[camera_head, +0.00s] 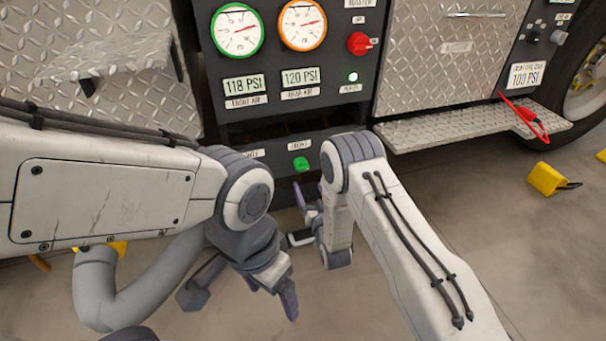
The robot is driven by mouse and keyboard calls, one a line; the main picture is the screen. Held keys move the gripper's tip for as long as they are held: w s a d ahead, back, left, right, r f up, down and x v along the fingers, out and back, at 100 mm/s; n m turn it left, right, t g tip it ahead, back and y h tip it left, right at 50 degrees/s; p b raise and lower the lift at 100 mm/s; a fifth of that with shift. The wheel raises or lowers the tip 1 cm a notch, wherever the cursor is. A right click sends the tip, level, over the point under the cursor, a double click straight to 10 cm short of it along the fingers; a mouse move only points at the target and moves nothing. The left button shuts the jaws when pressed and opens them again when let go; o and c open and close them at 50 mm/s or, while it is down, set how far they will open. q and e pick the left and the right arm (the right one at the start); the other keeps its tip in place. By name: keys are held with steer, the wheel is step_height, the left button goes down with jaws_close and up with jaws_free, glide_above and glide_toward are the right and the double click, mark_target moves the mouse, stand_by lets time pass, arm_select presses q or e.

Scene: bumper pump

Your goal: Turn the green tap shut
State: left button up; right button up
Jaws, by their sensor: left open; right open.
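The green tap (301,163) is a small green knob low on the dark panel, just under a small white label. My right gripper (298,217) is open, just below the tap in the picture, with its fingers pointing left. I see no contact between it and the tap. My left gripper (243,299) is open and empty, lower in the picture and to the left, over the floor. Part of the panel bottom is hidden behind my arms.
Above the tap are two gauges (237,30) (303,25), readouts of 118 and 120 PSI, and a red switch (359,43). A metal step (470,127) juts out at right. A yellow chock (546,179) lies on open floor at right.

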mark_target(303, 169)
steer(key=b+x, duration=0.2)
steer(key=x, duration=0.2)
steer(key=b+x, duration=0.3)
steer(key=x, duration=0.2)
steer(key=shift+d+f, duration=0.15)
steer(key=shift+d, duration=0.05)
steer(key=shift+w+a, duration=0.15)
steer(key=shift+w, duration=0.5)
steer(key=c, duration=1.3)
